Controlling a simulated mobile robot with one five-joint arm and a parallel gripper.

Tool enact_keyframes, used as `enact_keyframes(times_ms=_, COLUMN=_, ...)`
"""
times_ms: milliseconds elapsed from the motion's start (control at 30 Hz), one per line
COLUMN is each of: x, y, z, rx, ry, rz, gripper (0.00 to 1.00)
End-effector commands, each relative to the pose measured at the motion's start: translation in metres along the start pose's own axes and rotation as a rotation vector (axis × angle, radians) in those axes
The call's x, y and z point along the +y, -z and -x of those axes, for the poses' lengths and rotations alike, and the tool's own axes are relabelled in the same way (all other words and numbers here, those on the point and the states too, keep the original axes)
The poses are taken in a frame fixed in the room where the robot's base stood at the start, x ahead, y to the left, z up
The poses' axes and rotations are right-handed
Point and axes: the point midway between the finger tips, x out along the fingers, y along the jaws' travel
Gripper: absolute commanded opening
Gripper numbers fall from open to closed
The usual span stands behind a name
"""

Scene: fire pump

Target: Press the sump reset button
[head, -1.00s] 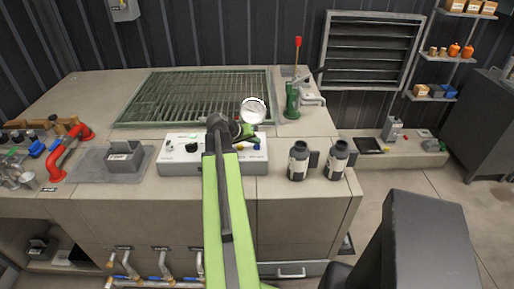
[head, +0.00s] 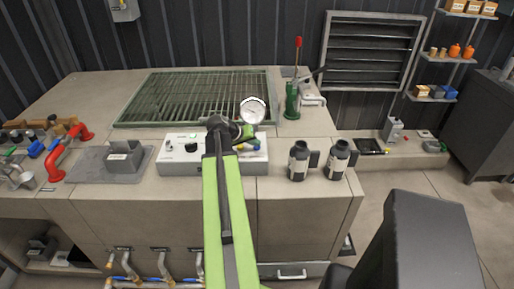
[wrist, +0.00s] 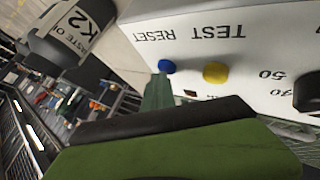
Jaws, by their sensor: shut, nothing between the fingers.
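The control box (head: 180,163), pale grey with knobs and buttons, stands on the bench in the head view. In the wrist view its panel (wrist: 270,35) appears upside down, with a blue button (wrist: 167,66) by the word RESET and a yellow button (wrist: 215,72) by TEST. My gripper (wrist: 159,84) is shut and empty, its narrow tip right at the edge of the blue button. I cannot tell whether they touch. In the head view my arm hides part of the box.
Two dark bottles (head: 299,163) stand to the right of the box; one labelled K2 shows in the wrist view (wrist: 62,38). A round white gauge (head: 253,111) and a green grating (head: 165,98) lie behind. A grey holder (head: 125,158) is at left.

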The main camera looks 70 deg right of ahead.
Motion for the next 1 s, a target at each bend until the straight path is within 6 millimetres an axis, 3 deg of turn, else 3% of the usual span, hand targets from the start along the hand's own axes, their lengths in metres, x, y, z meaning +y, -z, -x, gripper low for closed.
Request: enact_keyframes(times_ms=1000, x=0.011, y=0.011, z=0.015, rx=-0.001, ry=0.0, rz=-0.001, gripper=0.0)
